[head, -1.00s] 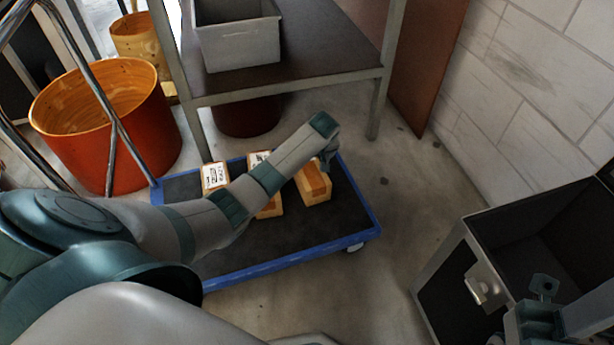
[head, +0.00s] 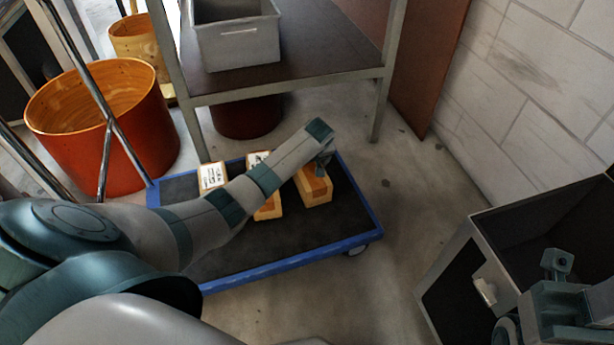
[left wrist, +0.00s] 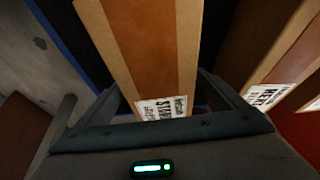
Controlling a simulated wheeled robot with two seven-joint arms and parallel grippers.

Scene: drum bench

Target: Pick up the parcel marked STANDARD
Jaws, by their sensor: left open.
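The parcel marked STAN… (left wrist: 150,50), its label partly cut off, is brown with a wide darker tape band. It fills the middle of the left wrist view. In the head view it appears to be the right-hand parcel (head: 316,188) on the blue-edged trolley (head: 300,240). My left gripper (left wrist: 165,98) is open, with one finger on each side of the parcel's labelled end. Contact cannot be told. In the head view my left gripper (head: 323,160) is partly hidden by its own arm. My right gripper (head: 556,275) is at the lower right; its jaws are unclear.
A second labelled parcel (left wrist: 275,50) lies close beside in the wrist view. The head view shows a middle parcel (head: 268,208), partly behind my arm, and a left parcel (head: 212,176). A metal table (head: 300,88) stands behind the trolley.

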